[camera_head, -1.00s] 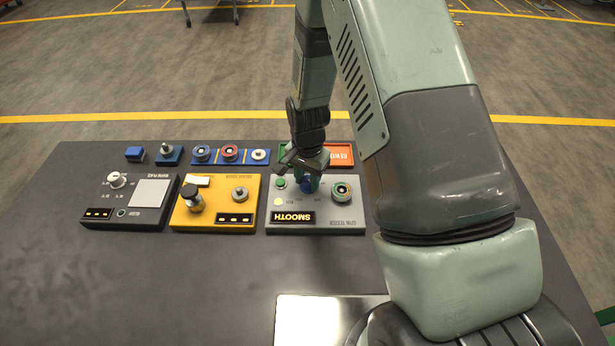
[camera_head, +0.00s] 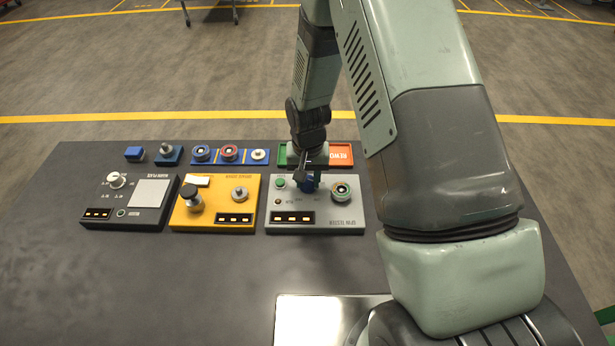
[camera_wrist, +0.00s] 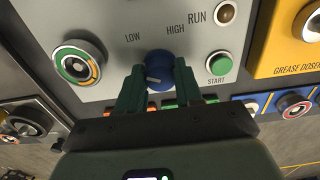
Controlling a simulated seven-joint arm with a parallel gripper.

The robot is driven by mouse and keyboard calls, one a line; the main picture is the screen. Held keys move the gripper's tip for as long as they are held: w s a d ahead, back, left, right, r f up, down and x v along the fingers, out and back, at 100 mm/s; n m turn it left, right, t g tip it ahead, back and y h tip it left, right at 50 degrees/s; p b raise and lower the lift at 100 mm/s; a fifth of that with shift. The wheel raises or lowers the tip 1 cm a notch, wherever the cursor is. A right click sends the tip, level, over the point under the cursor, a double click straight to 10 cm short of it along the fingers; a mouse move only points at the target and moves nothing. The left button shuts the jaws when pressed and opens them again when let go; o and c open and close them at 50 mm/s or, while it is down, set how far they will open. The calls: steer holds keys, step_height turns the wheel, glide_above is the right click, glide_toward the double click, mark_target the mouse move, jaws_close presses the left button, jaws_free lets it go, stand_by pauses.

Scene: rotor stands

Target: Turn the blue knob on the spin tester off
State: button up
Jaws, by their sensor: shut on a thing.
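The spin tester (camera_head: 345,218) is a light grey box at the right of the row. Its blue knob (camera_wrist: 159,68) sits between the fingers of my gripper (camera_wrist: 159,84) in the wrist view, below the LOW and HIGH labels. My gripper is shut on the knob, one finger at each side. A pale mark shows on the knob's lower side in the wrist view; any OFF label is hidden. In the head view the knob (camera_head: 308,187) is partly covered by my gripper. The RUN lamp (camera_wrist: 224,13) is unlit. The green START button (camera_wrist: 218,62) is beside the right finger.
A rotor (camera_head: 342,191) sits on the tester, close to my gripper. The yellow grease doser (camera_head: 208,217) and the dark balancing-type box (camera_head: 143,218) stand to the left. A green and orange tray (camera_head: 340,154) lies behind. The table's front left (camera_head: 150,285) is clear.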

mark_target(309, 180)
steer(key=n, duration=0.4)
steer(key=shift+d+n, duration=0.1)
steer(key=shift+n, duration=2.1)
steer(key=o, duration=1)
steer(key=shift+o, duration=0.2)
steer(key=shift+r, duration=0.1)
step_height(309, 180, up, 11)
